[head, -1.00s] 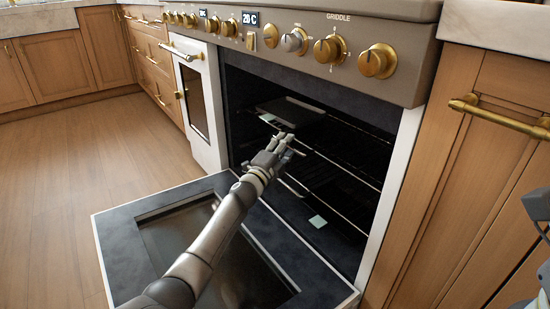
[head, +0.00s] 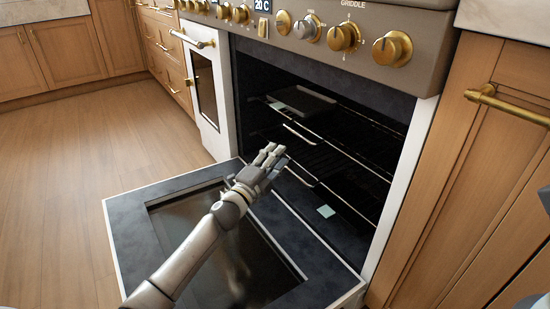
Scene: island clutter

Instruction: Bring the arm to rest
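My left gripper (head: 272,159) is over the inner edge of the lowered oven door, just in front of the oven opening. Its fingers point toward the cavity, show gaps between them and hold nothing. My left arm reaches in from the bottom left, above the door. A dark flat tray (head: 303,101) lies on the upper rack inside the oven, apart from the gripper. My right gripper is not in view.
The oven door (head: 125,240) is folded down and juts out low over the floor. Wire racks (head: 345,171) cross the dark cavity. Wooden cabinets (head: 480,150) stand at the right. The wooden floor (head: 70,165) at left is clear.

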